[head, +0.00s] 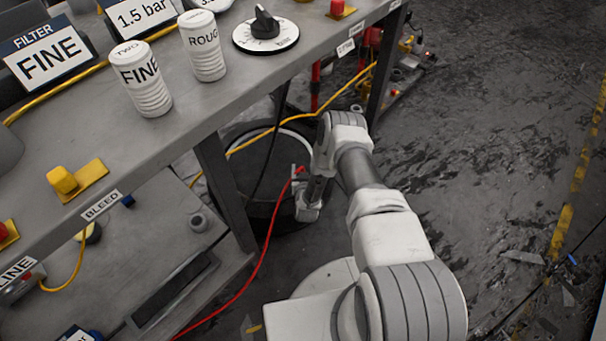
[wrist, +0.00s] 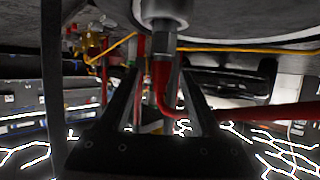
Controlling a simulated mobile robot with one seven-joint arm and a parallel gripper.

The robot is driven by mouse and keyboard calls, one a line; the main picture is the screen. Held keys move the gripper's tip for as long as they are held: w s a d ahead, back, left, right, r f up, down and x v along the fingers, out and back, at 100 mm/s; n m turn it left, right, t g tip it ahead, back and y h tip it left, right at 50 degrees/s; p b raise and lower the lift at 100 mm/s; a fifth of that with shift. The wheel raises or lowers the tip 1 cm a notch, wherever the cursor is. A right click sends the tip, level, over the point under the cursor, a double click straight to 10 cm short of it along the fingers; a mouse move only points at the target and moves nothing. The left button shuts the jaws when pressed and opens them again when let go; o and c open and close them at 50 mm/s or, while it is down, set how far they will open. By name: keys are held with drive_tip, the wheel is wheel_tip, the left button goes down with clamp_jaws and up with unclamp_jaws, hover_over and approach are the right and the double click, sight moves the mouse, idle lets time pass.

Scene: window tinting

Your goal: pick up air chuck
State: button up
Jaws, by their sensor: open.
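The air chuck (wrist: 164,22) is a grey metal fitting with a hex collar, at the top middle of the wrist view. A red hose (wrist: 160,85) comes from its lower end, bends and runs off to the right. My gripper (wrist: 158,78) is open, its two dark fingers on either side of the hose just below the collar. I cannot tell whether either finger touches it. In the head view my gripper (head: 301,190) is low beside the bench, at the upper end of the red hose (head: 265,245). The chuck is small and mostly unclear there.
The grey bench (head: 185,110) stands to the left, with its leg (head: 224,190) close to my gripper. A dark round tank (head: 255,165) is behind the gripper. A yellow hose (head: 270,138) crosses near my arm. Open floor (head: 480,150) lies to the right.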

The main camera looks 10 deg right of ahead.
clamp_jaws()
drive_tip(key=shift+r, duration=0.1)
idle(0.3)
